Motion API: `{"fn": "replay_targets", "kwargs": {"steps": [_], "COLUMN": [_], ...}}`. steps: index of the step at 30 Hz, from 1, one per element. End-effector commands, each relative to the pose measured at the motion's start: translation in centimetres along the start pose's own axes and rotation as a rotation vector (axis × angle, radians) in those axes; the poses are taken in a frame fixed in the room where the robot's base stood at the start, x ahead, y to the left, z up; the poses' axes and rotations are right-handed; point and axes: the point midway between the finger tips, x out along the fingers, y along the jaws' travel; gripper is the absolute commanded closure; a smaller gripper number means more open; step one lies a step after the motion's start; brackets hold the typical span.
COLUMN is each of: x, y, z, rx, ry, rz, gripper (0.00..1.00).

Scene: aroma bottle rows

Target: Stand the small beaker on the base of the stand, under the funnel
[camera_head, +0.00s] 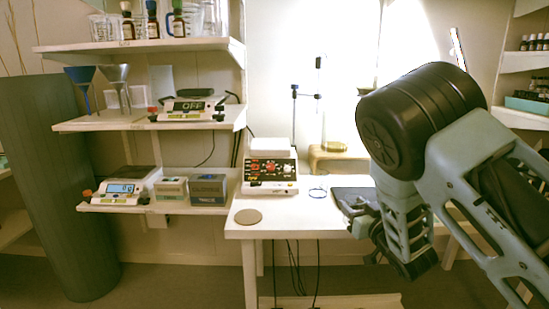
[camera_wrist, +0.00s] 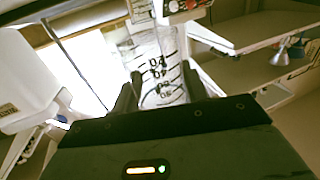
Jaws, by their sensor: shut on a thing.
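A clear glass beaker with dark printed graduations (camera_wrist: 160,68) is between the two black fingers of my gripper (camera_wrist: 158,95) in the wrist view. My gripper is shut on it. In the head view my gripper (camera_head: 358,212) is low at the right, by the table's front edge and a dark flat plate; I cannot make out the beaker there. A thin upright rod with blue clamps (camera_head: 294,112) stands behind the white device. I cannot tell its base, or a funnel held on it. A blue funnel (camera_head: 80,76) and a grey funnel (camera_head: 115,76) are on the middle left shelf.
The white table (camera_head: 280,214) carries a cork disc (camera_head: 248,216), a device with knobs (camera_head: 270,176), a thin blue ring (camera_head: 317,191) and the dark plate (camera_head: 346,194). A wooden stand (camera_head: 338,153) is behind. The table's front left is mostly clear.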

Motion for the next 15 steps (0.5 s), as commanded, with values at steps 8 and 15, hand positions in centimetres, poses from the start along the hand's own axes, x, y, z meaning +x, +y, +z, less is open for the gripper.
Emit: {"fn": "replay_targets", "kwargs": {"steps": [8, 15], "x": [-1.4, -4.3], "y": [0.8, 2.5], "z": [4.0, 9.7], "rx": [-0.003, -0.006], "ry": [-0.005, -0.011], "rz": [0.055, 0.140], "gripper": [0.82, 0.82]}}
